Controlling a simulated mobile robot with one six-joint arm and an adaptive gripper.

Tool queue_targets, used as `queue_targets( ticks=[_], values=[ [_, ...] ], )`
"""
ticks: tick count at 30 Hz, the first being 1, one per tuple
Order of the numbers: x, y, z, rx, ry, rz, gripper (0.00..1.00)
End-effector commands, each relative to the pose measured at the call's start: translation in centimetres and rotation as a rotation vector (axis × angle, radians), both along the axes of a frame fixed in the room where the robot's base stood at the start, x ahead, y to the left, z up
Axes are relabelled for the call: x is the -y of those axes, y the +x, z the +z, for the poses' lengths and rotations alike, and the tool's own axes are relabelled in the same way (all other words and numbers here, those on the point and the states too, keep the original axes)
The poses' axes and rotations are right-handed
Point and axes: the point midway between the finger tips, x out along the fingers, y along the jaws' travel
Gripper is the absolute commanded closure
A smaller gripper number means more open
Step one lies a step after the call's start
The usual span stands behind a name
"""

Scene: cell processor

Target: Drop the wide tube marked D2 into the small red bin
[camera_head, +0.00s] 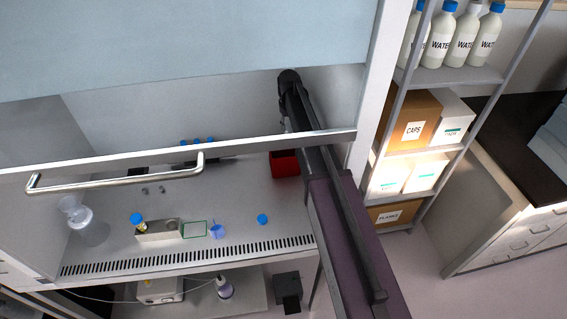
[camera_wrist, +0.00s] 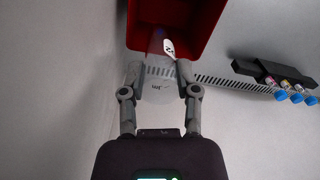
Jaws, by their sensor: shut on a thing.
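The small red bin (camera_wrist: 205,18) fills the top of the wrist view, its open side facing the fingertips. In the head view the bin (camera_head: 284,164) stands on the cabinet worktop, partly covered by my arm. My gripper (camera_wrist: 160,74) is shut on a clear wide tube (camera_wrist: 157,90), one finger on each side of it. A white label with a dark mark ending in 2 shows near the tube's far end; the full marking is not readable. The tube's far end overlaps the bin's near rim in the picture. In the head view my gripper is hardly distinguishable.
A dark rack (camera_wrist: 265,75) with several blue-capped tubes stands right of the bin in the wrist view. On the worktop are a loose blue cap (camera_head: 262,219), a blue cup-like item (camera_head: 217,231), a pale rack (camera_head: 158,231) and a clear bottle (camera_head: 88,228). The glass sash (camera_head: 180,45) hangs above.

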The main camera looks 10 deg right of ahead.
Motion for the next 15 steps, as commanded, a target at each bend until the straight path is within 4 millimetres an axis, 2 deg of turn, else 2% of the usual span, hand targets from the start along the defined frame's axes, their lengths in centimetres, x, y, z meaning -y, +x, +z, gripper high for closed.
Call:
queue_targets(
  ticks=[6, 15],
  values=[
    [0.0, 0.0, -2.2, 0.0, 0.0, 0.001, 1.0],
    [-0.1, 0.0, -4.2, 0.0, 0.0, 0.001, 1.0]
  ],
)
